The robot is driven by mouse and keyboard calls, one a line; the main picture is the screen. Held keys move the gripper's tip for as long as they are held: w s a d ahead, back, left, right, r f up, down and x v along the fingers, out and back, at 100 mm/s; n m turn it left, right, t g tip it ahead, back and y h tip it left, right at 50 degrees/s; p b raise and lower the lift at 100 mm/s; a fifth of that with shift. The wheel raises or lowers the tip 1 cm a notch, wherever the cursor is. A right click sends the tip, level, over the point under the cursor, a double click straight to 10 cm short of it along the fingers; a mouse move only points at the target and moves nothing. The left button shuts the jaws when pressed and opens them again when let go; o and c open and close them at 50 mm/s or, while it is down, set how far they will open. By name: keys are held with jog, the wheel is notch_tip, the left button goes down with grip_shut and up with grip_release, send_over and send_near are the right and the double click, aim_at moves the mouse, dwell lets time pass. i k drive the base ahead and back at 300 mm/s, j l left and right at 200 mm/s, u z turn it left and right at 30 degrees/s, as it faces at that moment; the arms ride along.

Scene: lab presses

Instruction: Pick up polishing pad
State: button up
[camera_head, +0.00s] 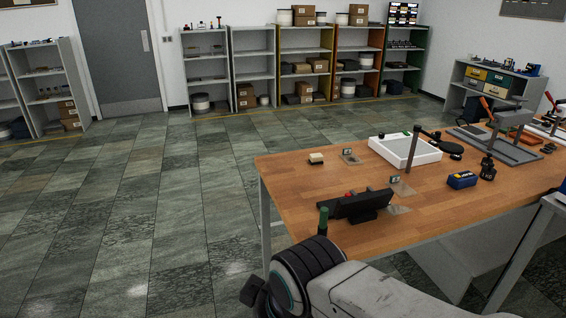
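A small cream block with a darker base (316,158), which looks like the polishing pad, lies near the far left corner of the wooden table (290,190). Nothing touches it. My white arm with a dark round joint (305,270) shows at the bottom, in front of the table's near left edge, well short of the block. The fingers of my gripper do not show.
Shelves (255,65) line the back wall. The floor (140,220) on the left is clear.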

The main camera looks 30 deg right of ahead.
aim_at(317, 158)
jog(key=i+j, duration=1.05)
jog(key=j, duration=0.15)
jog(key=i+l, duration=0.3)
jog(key=i, duration=0.2)
jog(key=i+l, duration=0.35)
jog(key=i, duration=0.15)
jog(key=i+l, duration=0.3)
jog(key=i, duration=0.25)
jog(key=i+l, duration=0.1)
jog(key=l, duration=0.2)
jog(key=i+l, duration=0.15)
jog(key=l, duration=0.15)
jog(key=i+l, duration=0.1)
jog(key=l, duration=0.2)
